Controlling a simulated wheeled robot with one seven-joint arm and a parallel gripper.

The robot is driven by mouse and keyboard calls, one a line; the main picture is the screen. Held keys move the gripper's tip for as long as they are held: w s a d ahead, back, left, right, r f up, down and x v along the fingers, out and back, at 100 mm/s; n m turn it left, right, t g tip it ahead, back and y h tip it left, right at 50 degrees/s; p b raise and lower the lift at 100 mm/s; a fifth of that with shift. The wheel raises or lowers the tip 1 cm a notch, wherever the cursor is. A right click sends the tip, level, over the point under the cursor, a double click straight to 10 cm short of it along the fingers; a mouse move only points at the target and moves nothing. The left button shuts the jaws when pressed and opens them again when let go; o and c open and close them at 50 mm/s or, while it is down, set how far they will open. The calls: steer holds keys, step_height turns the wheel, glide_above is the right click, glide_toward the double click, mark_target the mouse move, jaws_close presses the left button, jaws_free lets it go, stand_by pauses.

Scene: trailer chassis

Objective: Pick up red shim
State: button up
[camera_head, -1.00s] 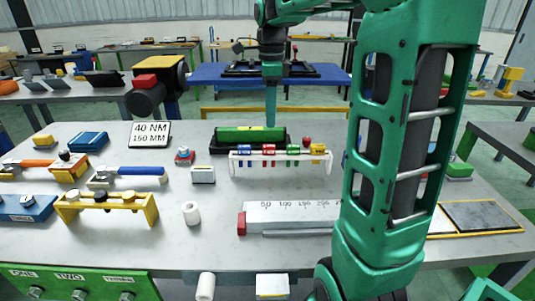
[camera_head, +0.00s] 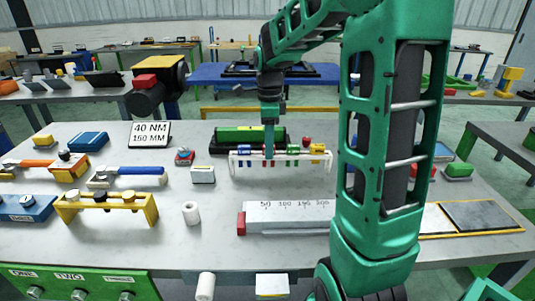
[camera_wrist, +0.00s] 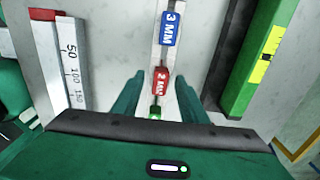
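The red shim, marked 2 MM, shows in the wrist view (camera_wrist: 162,80) in a row on a pale rack (camera_head: 237,160). My gripper (camera_wrist: 160,76) is open, with one finger on each side of the red shim. It also shows in the head view (camera_head: 269,155), low at the rack, where it hides most of the red shim. I cannot tell whether the fingers touch the shim. The blue shim, marked 3 MM (camera_wrist: 169,28), sits at one side of the red shim and the green shim (camera_wrist: 155,112) at the other.
A green block in a dark holder (camera_head: 235,134) stands close behind the rack. A grey scale block marked with numbers (camera_head: 285,222) lies in front of it. A white cylinder (camera_head: 190,212) stands at front left. Bare tabletop lies between these.

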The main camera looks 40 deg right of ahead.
jaws_close()
